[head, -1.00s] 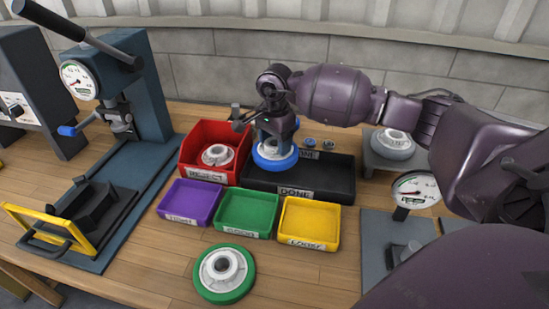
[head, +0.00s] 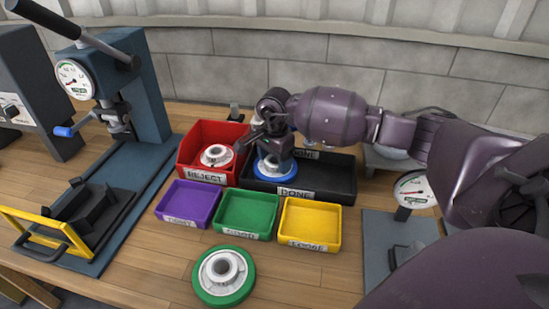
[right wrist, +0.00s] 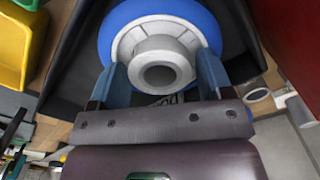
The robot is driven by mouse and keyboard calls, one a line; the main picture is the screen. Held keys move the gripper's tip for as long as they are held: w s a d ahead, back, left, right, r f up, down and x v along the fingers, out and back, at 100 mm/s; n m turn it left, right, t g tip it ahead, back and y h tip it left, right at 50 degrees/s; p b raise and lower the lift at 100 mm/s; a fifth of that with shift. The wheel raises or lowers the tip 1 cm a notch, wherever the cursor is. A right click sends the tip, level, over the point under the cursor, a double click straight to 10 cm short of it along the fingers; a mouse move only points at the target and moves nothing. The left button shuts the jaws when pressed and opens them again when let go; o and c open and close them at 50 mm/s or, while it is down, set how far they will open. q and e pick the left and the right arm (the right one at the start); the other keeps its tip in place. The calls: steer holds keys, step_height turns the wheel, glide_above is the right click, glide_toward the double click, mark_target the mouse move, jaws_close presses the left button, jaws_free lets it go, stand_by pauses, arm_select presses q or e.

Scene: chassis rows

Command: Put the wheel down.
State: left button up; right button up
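The wheel with a blue tyre (head: 272,171) and pale grey hub is at the left part of the black tray labelled DONE (head: 335,190). My right gripper (head: 276,152) is above it. In the right wrist view, the two blue-grey fingers (right wrist: 163,75) flank the wheel's hub closely and appear shut on it. The blue tyre (right wrist: 160,14) lies level over the dark tray floor. Whether its underside touches the floor is hidden. My left gripper is not in view.
A red REJECT bin (head: 190,154) with a wheel stands left of the tray. Purple (head: 188,204), green (head: 246,214) and yellow (head: 309,225) bins stand in front. A green-tyred wheel (head: 224,276) lies on the table. The tray's right part is bare.

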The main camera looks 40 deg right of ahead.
steer(key=shift+o, duration=1.2)
step_height(320, 180, up, 12)
steer(key=p, duration=0.1)
steer(key=shift+r, duration=0.15)
